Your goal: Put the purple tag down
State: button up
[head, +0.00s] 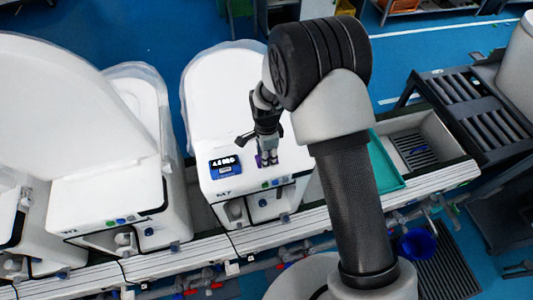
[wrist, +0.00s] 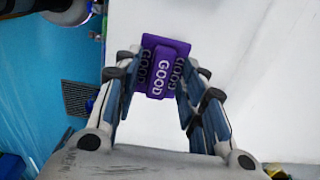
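The purple tag (wrist: 163,72) is a small block with "GOOD" in white letters on its faces. In the wrist view it sits between my fingertips, over a white surface. My gripper (wrist: 158,88) has a finger along each side of the tag and looks shut on it. In the head view my gripper (head: 266,158) points down at the top of the middle white toilet (head: 222,95), and a bit of purple shows beside the fingers. Whether the tag touches the surface is hard to tell.
A blue device with a digital display (head: 225,166) lies on the same toilet, left of my gripper. More white toilets (head: 143,100) stand to the left along the line. A teal tray (head: 390,165) and a grey bin (head: 425,140) are to the right.

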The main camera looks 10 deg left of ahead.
jog(key=shift+r, duration=0.15)
jog(key=s+d+r+n+t, duration=0.1)
jog(key=d+r, duration=0.2)
jog(key=r, duration=0.8)
jog(key=d+r+n, duration=0.1)
jog(key=d+r, duration=0.2)
jog(key=r, duration=0.7)
jog(key=s+d+r+n+t, duration=0.1)
jog(key=s+d+r+n, duration=0.3)
jog(key=s+d+r, duration=0.3)
jog(key=s+d+r+n+t, duration=0.1)
jog(key=s+d+r+n, duration=0.1)
jog(key=s+d, duration=0.3)
jog(key=s+d+r+n+t, duration=0.1)
jog(key=s+d+r+n, duration=0.2)
jog(key=s, duration=0.7)
jog(key=shift+d+r+n+t, duration=0.3)
jog(key=shift+d+r+n, duration=0.05)
jog(key=shift+d+n, duration=0.55)
jog(key=shift+w+f, duration=0.1)
jog(key=shift+f, duration=0.05)
notch_tip(320, 180, down, 18)
jog(key=b, duration=1.8)
